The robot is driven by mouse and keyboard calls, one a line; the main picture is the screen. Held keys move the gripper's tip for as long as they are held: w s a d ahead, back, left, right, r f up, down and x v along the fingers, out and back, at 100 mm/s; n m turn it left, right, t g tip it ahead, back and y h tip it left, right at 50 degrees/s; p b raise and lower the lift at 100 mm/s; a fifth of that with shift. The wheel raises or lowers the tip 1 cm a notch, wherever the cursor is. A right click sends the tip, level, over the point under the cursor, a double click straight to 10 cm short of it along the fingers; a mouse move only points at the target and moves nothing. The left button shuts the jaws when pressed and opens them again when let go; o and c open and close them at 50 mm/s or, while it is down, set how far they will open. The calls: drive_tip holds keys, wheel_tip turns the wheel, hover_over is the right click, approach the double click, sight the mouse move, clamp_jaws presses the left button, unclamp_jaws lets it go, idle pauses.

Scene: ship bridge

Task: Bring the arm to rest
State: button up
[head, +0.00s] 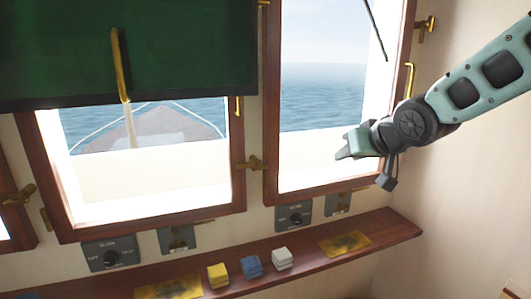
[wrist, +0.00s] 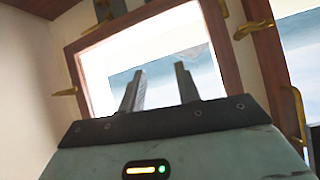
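My arm reaches in from the upper right of the head view, raised in the air. My gripper (head: 343,151) is at its left end, in front of the right window and above the shelf, pointing left. In the wrist view my gripper (wrist: 158,72) shows two dark fingers standing apart with nothing between them. It holds nothing and appears clear of the window and wall.
A wooden shelf (head: 312,258) runs below the windows. On it sit yellow (head: 217,275), blue (head: 251,267) and white (head: 282,258) blocks. The right window's wooden frame (head: 271,100) has brass latches (head: 425,26) jutting out. A green blind (head: 185,50) covers the left window's top.

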drive_tip(key=s+a+f+n+g, duration=0.1)
drive_tip(key=s+a+f+g, duration=0.2)
drive_tip(key=s+f, duration=0.35)
drive_tip(key=s+a+f+n+g, duration=0.2)
drive_tip(key=s+a+f, duration=0.1)
drive_tip(key=s, duration=0.7)
drive_tip(key=s+f+n+g+h, duration=0.1)
drive_tip(key=s+f+g, duration=0.1)
drive_tip(key=s, duration=0.7)
drive_tip(key=s+f+n+g+h+b, duration=0.1)
drive_tip(key=s+f+g, duration=0.2)
drive_tip(key=s, duration=0.6)
drive_tip(key=shift+d+n, duration=0.4)
